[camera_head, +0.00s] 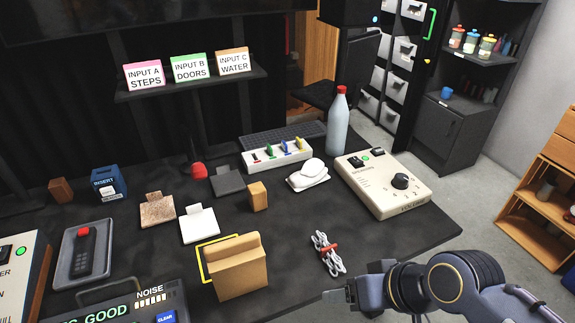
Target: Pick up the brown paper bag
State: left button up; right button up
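The brown paper bag (239,272) stands upright near the front edge of the dark table, with its top folded. It stands over part of a yellow square outline (203,262) on the table. My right gripper (338,296) comes in from the lower right, beyond the table's front edge, to the right of the bag and apart from it. It holds nothing that I can see. Its fingers are too small and side-on to tell whether they are open. My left gripper is not in view.
Behind stand a small tan block (257,196), a white card piece (199,225), a bottle (338,125) and a beige control box (383,184). A dark console (130,305) is left of the bag.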

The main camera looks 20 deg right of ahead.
aim_at(236, 266)
jog(key=l+u, duration=0.1)
jog(key=u, duration=0.3)
jog(key=l+u, duration=0.1)
jog(key=u, duration=0.3)
jog(key=l+u, duration=0.1)
jog(key=u, duration=0.7)
jog(key=k+l+u, duration=0.25)
jog(key=l+u, duration=0.15)
jog(key=k+l+u, duration=0.4)
jog(key=l, duration=0.2)
jog(key=k, duration=0.05)
